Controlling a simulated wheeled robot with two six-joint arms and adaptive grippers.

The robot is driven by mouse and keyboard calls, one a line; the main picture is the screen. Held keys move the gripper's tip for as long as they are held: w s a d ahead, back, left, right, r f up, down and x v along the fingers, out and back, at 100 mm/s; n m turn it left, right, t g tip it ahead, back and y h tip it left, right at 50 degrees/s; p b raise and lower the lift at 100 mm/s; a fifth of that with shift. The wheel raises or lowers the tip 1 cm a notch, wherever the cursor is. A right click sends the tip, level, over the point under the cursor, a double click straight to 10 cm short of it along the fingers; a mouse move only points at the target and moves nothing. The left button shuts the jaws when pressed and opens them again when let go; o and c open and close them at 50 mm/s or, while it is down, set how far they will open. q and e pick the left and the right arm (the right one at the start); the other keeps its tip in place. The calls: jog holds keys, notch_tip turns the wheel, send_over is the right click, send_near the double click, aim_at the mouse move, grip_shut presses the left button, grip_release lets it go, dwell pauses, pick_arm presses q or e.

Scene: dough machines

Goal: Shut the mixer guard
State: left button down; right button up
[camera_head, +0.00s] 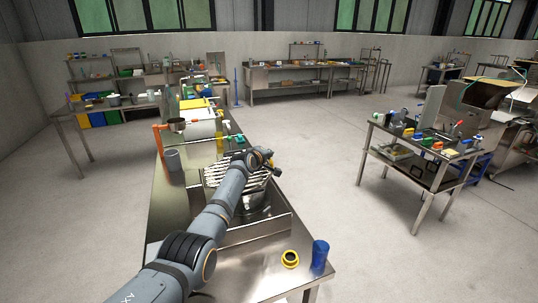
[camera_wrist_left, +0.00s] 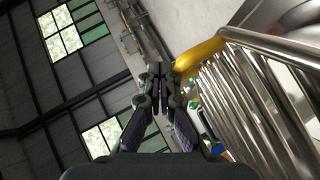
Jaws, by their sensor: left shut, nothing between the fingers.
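The mixer guard (camera_head: 213,172), a grid of shiny metal bars, is behind my left forearm on the steel bench in the head view. It looks raised above the mixer bowl (camera_head: 251,204), though its exact angle is hard to tell. In the left wrist view the guard's bars (camera_wrist_left: 262,95) fill the right side, with a yellow bar or handle (camera_wrist_left: 203,54) along the edge. My left gripper (camera_head: 268,161) is at the guard's right end. In the wrist view its fingers (camera_wrist_left: 158,82) are shut and empty, close beside the yellow part; contact cannot be told. My right gripper is not in view.
A blue cup (camera_head: 320,256) and a yellow-and-black ring (camera_head: 290,259) stand at the bench's near right. A loaded side table (camera_head: 415,175) is right, across clear floor.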

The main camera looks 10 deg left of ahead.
pick_arm(q)
jog(key=s+d+r+p, duration=0.2)
jog(key=s+r, duration=0.5)
jog(key=r, duration=0.4)
dwell(0.3)
jog(key=shift+f, duration=0.1)
